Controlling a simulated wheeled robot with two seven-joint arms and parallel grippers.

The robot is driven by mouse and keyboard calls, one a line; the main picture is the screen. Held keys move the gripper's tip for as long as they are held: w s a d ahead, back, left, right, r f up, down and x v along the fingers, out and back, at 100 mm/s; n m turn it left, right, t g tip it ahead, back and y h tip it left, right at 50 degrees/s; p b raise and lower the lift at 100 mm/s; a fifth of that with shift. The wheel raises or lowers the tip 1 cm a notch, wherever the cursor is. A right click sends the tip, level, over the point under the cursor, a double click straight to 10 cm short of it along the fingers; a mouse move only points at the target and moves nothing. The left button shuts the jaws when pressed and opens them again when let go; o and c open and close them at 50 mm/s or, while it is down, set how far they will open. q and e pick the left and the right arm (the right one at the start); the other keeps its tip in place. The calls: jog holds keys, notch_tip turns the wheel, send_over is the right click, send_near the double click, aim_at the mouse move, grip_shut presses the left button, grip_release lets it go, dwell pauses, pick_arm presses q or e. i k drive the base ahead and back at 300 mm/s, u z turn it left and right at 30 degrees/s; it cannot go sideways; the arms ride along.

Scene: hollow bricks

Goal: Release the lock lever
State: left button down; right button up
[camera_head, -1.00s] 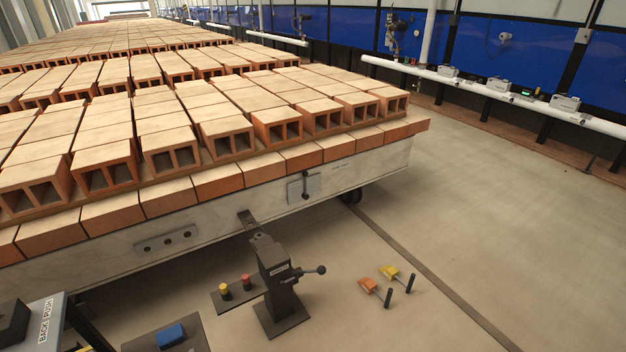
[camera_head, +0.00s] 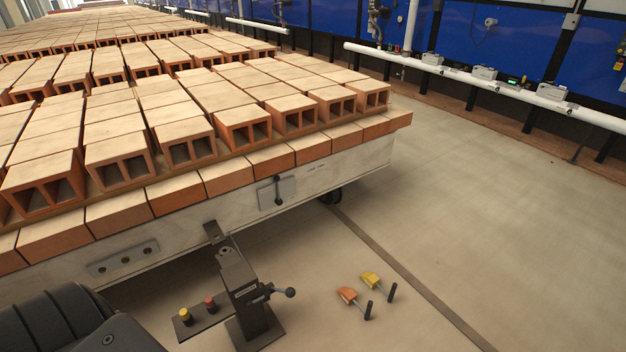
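A small dark lever (camera_head: 278,190) stands roughly upright on a grey plate (camera_head: 265,192) on the side of the brick cart (camera_head: 345,172). Small lettering beside it is too small to read surely. A second lever with a round black knob (camera_head: 290,293) sticks out to the right from a dark post (camera_head: 243,290) in front of the cart. I cannot tell from the labels which one is the lock lever. A dark rounded part of my arm fills the bottom left corner. Neither of my grippers is in view, and nothing touches either lever.
Hollow bricks (camera_head: 240,120) cover the cart top. A yellow button (camera_head: 185,315) and a red button (camera_head: 210,303) sit left of the post. An orange pedal (camera_head: 347,295) and a yellow pedal (camera_head: 370,279) are on the floor to its right. The floor farther right is clear.

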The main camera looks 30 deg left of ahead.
aim_at(279, 202)
jog(key=u, duration=0.2)
jog(key=i, duration=1)
jog(key=u, duration=0.75)
